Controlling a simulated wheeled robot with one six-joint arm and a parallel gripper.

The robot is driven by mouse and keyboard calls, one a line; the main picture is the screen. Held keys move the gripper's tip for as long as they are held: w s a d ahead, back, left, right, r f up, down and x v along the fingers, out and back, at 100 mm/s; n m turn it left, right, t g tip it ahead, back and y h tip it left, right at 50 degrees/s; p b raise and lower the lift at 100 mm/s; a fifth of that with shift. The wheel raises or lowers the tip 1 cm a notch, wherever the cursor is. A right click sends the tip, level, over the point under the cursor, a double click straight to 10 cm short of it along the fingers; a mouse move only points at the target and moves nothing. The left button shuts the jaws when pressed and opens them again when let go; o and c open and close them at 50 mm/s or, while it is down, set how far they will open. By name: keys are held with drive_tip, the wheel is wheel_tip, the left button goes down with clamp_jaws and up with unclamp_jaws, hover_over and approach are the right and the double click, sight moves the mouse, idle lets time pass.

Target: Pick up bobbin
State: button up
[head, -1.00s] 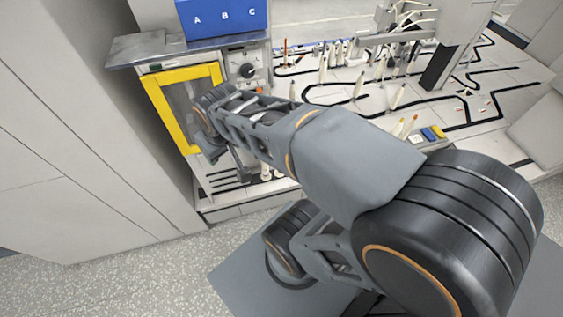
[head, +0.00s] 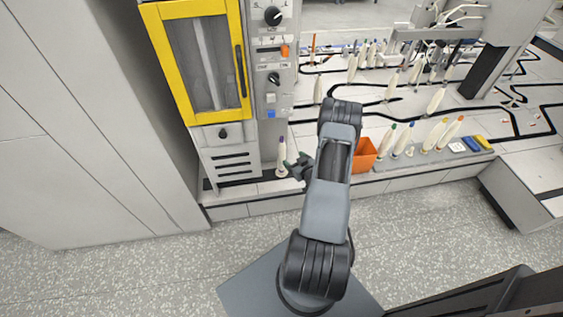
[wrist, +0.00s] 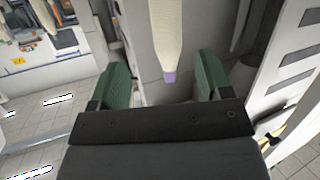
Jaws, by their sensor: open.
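A cream bobbin with a purple tip (head: 282,157) stands upright at the foot of the grey control panel in the head view. My gripper (head: 297,166) is just right of it there. In the wrist view the bobbin (wrist: 166,40) hangs down the picture from the top edge, its purple end between and beyond the green fingers of my gripper (wrist: 161,78). The fingers are spread apart, with clear space on both sides of the bobbin. The bobbin's other end is outside the wrist view.
A yellow-framed cabinet door (head: 244,60) is shut at left of the panel. An orange bin (head: 364,155) stands right of my arm. Several more bobbins stand along the bench (head: 420,182), with blue and yellow blocks (head: 478,142) at its right. Grey floor in front is open.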

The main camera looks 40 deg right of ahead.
sight(283, 154)
wheel_tip(283, 154, down, 3)
drive_tip(key=s+t+b, duration=0.1)
drive_tip(key=s+t, duration=0.2)
drive_tip(key=shift+m, duration=0.3)
drive_tip(key=w+b, duration=0.3)
drive_tip(key=w, duration=1)
drive_tip(key=shift+w+f, duration=0.15)
drive_tip(key=shift+w, duration=0.15)
drive_tip(key=shift+c, duration=0.4)
drive_tip(key=c, duration=1)
drive_tip(key=shift+o, duration=0.2)
